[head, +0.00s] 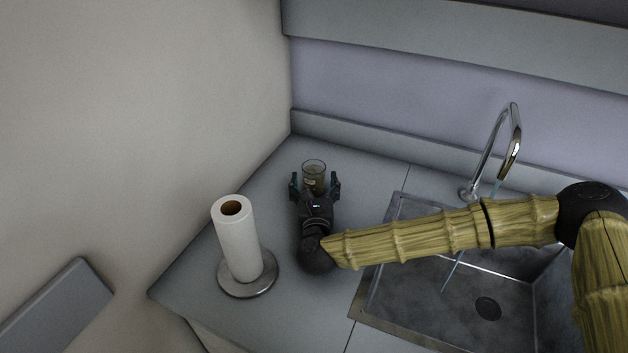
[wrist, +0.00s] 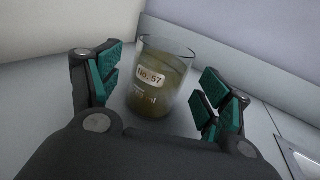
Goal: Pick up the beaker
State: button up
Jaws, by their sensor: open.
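The beaker (head: 314,172) is clear glass and stands upright on the grey counter near the back corner. In the wrist view the beaker (wrist: 158,78) shows a white label reading "No. 57" and murky greenish-brown contents. My gripper (head: 315,186) is open, with one finger on each side of the beaker's near part. In the wrist view my gripper (wrist: 160,92) has green pads to the left and right of the beaker, with a visible gap on the right. Whether the left pad touches the glass is unclear. The gripper body hides the beaker's lower front in the head view.
A paper towel roll (head: 240,240) on a round metal stand is left of my gripper. A metal sink (head: 420,300) with a curved faucet (head: 515,130) lies to the right, under my arm. Walls close off the left and back. The counter around the beaker is clear.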

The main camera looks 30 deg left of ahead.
aim_at(314, 182)
jog(key=shift+x, duration=1.65)
jog(key=c, duration=1.1)
jog(key=shift+r, duration=0.1)
jog(key=shift+c, duration=0.2)
